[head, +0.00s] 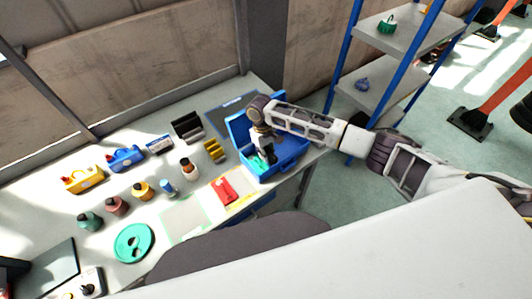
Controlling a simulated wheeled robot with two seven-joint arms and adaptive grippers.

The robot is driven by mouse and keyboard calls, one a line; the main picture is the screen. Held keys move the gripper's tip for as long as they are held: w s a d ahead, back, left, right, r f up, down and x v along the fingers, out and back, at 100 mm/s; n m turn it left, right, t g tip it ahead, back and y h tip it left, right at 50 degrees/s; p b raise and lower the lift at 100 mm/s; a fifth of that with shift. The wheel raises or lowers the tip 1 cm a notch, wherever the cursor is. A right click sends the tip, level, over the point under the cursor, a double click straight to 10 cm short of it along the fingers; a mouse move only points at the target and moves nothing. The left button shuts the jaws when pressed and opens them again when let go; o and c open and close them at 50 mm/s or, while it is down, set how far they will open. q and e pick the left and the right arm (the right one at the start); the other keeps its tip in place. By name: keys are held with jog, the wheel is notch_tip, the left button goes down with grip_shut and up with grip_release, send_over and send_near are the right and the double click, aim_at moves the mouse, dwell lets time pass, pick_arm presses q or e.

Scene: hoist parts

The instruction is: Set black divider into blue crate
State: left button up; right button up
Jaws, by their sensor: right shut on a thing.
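The open blue crate (291,162) stands near the right end of the table, its lid raised at the back. My right gripper (266,147) points down over the left part of the crate. It is shut on a dark piece (270,158), which looks like the black divider. The gripper and the crate walls hide most of this piece, and I cannot tell whether it touches the crate floor. A teal thing (257,163) shows inside the crate at the left. My left gripper is not in view.
A black ribbed block (188,127) and a yellow ribbed block (214,151) stand left of the crate. A red part (225,190) lies in front. Bottles, several small cases and a green disc (133,243) fill the left. A blue-framed shelf (372,98) stands behind right.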

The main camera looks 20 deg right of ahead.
jog(key=shift+s+f, duration=0.15)
jog(key=shift+f, duration=0.1)
dwell(0.4)
jog(key=shift+f+p, duration=0.25)
jog(key=shift+p, duration=0.05)
jog(key=o, duration=0.8)
jog(key=o, duration=0.3)
jog(key=shift+o, duration=0.2)
jog(key=shift+r, duration=0.2)
jog(key=shift+r+p, duration=1.4)
jog(key=shift+p, duration=0.75)
